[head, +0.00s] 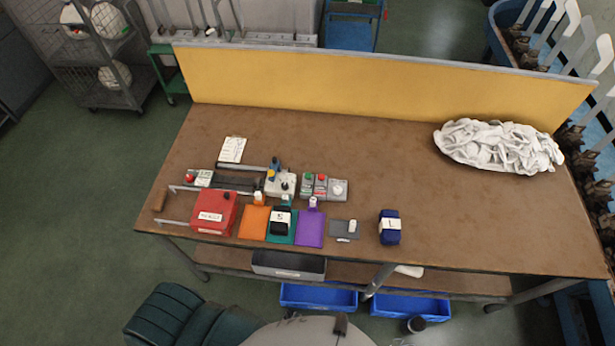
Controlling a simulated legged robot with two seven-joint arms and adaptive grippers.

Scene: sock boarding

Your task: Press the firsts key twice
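On the brown table (400,215), left of centre, stands a row of small key units. One has a green top (308,178), one beside it has a red top (321,178), and a grey one at the right end has a round white top (338,188). Left of them is a pale control box (281,184) with dark knobs and a yellow spot. The labels are too small to read, so I cannot tell which is the firsts key. Neither of my grippers is in view, and nothing touches the keys.
A red box (213,212) and orange (254,221), teal (281,237) and purple (310,228) pads lie in front of the keys. A dark blue bundle (390,229) lies to the right. A white sock heap (498,146) is at far right. The table's middle is clear.

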